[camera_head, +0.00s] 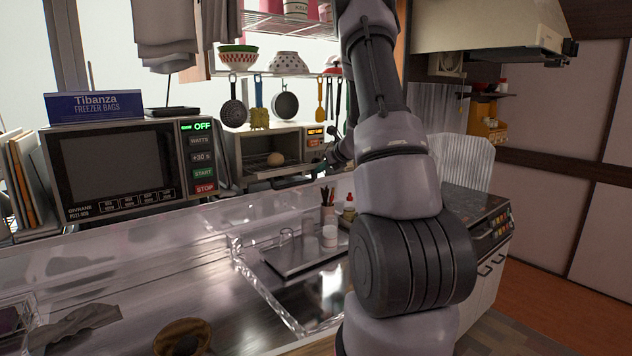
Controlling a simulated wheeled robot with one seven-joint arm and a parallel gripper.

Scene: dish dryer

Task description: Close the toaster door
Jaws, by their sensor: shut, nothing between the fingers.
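The toaster (228,155) is a small oven with a pale casing on the back counter, right of the microwave. The toaster door (275,172) appears lowered, lying roughly flat at the bottom of the opening. My gripper (322,166) is small and dark in this view, at the right end of the door, and looks shut and empty. I cannot tell whether it touches the door. My own arm hides the area to the right of the toaster.
The microwave (118,165) stands at left with a blue freezer bags box (95,106) on top. Utensils and a pan (285,105) hang above the toaster. A clear ledge, a sink and a metal tray (300,255) lie in front. A stove (470,215) stands at right.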

